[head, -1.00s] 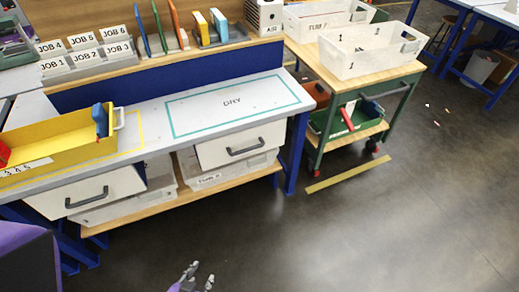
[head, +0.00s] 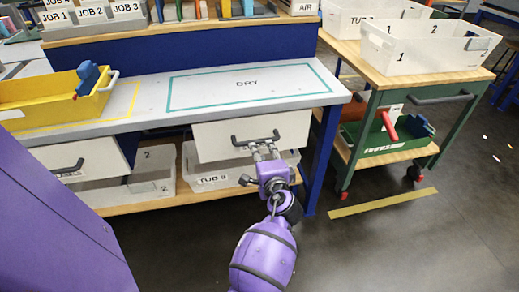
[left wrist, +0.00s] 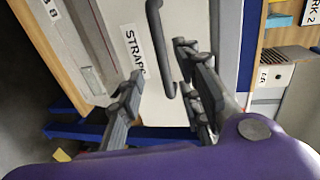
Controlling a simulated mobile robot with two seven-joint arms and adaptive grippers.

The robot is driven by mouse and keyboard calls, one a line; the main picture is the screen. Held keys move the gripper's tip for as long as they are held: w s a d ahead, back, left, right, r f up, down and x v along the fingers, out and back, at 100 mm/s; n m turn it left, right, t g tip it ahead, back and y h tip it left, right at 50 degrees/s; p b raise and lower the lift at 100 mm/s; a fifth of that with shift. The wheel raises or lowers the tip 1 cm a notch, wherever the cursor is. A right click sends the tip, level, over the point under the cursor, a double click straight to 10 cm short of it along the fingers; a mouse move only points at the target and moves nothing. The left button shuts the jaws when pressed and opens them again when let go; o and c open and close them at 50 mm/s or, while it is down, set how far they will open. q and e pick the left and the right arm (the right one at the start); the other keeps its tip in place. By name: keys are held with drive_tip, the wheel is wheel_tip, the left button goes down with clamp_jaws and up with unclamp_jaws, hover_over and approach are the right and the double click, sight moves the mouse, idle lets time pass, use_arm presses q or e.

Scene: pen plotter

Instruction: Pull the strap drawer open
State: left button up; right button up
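The strap drawer (head: 215,140) is a white drawer under the right part of the bench. Its dark bar handle (head: 238,141) faces me. In the left wrist view its white front (left wrist: 152,108) bears a label reading "STRAPS". My left gripper (head: 262,150) is at the handle, coming from the front and below. In the left wrist view its fingers (left wrist: 158,62) are apart, with the handle (left wrist: 157,35) between them, closer to the right finger. I cannot tell whether a finger touches it. My right gripper is not in view.
Another white drawer (head: 80,158) is at the left. White tubs (head: 195,178) stand on the shelf below. A yellow tote (head: 35,112) sits on the bench; the DRY area (head: 245,98) is bare. A green cart (head: 363,120) stands right. Floor in front is clear.

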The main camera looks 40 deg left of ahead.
sight(258, 143)
use_arm(q)
drive_tip(key=x, duration=0.7)
drive_tip(key=shift+w+a+r+b, duration=0.1)
drive_tip(key=shift+w+a+b, duration=0.2)
drive_tip(key=shift+b, duration=0.1)
drive_tip(key=shift+c, duration=0.2)
clamp_jaws()
